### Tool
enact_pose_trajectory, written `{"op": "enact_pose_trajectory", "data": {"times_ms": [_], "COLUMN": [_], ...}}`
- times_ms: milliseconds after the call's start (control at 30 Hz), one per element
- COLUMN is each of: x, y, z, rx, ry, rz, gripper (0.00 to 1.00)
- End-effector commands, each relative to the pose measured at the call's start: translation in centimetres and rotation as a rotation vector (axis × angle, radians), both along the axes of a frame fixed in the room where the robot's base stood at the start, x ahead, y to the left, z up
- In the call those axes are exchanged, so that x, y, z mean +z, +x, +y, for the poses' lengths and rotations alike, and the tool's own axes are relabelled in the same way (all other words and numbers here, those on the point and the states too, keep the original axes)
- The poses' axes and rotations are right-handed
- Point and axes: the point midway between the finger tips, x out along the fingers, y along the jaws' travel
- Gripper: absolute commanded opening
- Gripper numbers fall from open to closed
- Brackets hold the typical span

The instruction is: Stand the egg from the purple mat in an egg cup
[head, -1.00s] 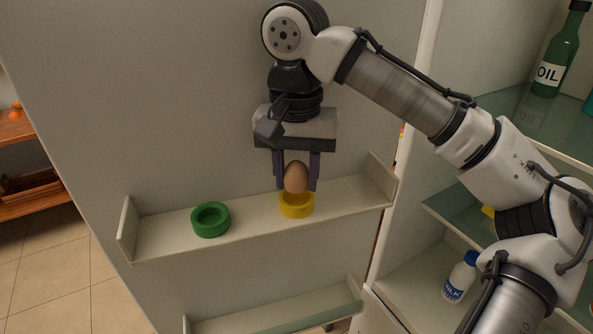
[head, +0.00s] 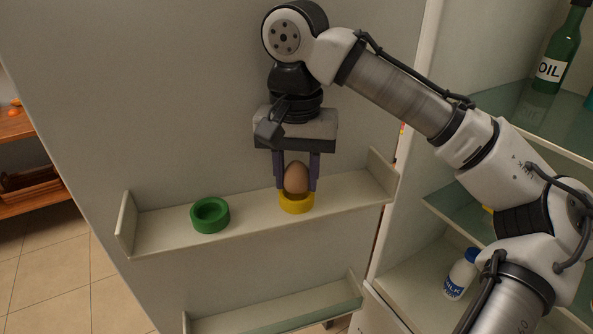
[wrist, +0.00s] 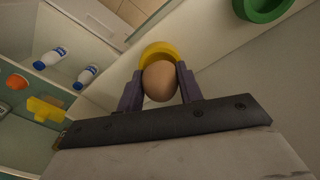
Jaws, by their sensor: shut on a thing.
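The brown egg (head: 296,178) is upright between the fingers of my gripper (head: 297,186). My gripper is shut on it from both sides. The egg is at the yellow egg cup (head: 296,203), its lower end hidden by the cup's rim in the head view; I cannot tell whether it touches the bottom. In the wrist view the egg (wrist: 159,81) covers part of the yellow cup (wrist: 158,52). A green egg cup (head: 210,215) stands empty to the left on the same door shelf. No purple mat shows.
The door shelf (head: 160,232) has raised ends and a bare stretch between the cups. A lower door shelf (head: 280,318) is below. In the fridge at right are an oil bottle (head: 555,60) and a milk bottle (head: 461,274).

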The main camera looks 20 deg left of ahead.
Motion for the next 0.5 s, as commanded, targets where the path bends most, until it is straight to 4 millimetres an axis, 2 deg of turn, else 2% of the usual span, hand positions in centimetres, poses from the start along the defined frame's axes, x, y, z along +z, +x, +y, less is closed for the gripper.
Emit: {"op": "enact_pose_trajectory", "data": {"times_ms": [500], "x": [-0.67], "y": [0.01], "z": [0.00], "rx": [0.000], "ry": [0.000], "rz": [0.000], "gripper": [0.21]}}
